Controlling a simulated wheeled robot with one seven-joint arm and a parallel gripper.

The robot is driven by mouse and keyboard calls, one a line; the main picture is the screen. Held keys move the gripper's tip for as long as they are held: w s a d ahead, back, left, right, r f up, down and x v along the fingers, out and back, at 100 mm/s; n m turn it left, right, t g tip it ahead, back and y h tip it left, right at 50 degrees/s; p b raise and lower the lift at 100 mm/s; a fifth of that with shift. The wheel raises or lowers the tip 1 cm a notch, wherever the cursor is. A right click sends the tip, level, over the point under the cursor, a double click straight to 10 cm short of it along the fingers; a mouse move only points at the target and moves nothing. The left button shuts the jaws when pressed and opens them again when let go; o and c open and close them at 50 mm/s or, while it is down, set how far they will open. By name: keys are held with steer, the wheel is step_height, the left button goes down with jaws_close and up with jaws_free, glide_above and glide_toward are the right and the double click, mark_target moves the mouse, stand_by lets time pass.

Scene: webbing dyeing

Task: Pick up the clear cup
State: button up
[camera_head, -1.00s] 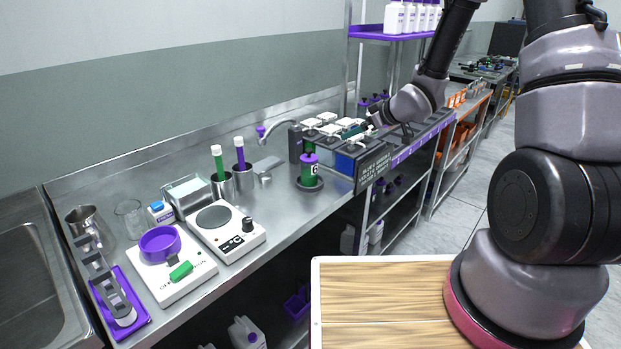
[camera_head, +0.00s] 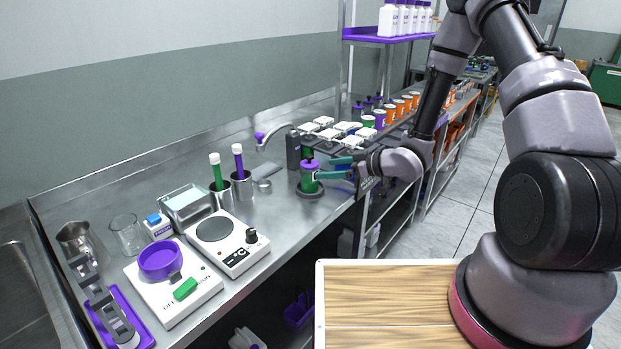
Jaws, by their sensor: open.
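The clear cup (camera_head: 127,236) is a transparent beaker standing upright at the left of the steel counter, between a metal jug and a small blue-capped white bottle. My gripper (camera_head: 328,168) has teal fingers that are spread apart. It is far to the right of the cup, close beside a green container with a purple top (camera_head: 309,177). I see nothing held between the fingers. I cannot tell whether a finger touches the green container.
A metal jug (camera_head: 75,239) is left of the cup, and the small bottle (camera_head: 158,226) is right of it. A scale with a purple bowl (camera_head: 160,260) stands in front. A hotplate (camera_head: 228,244), tube holders (camera_head: 242,188) and a faucet (camera_head: 272,136) line the counter.

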mark_target(301, 170)
steer(key=x, duration=1)
steer(key=shift+w+a, duration=0.15)
steer(key=shift+a, duration=0.25)
steer(key=c, duration=1.6)
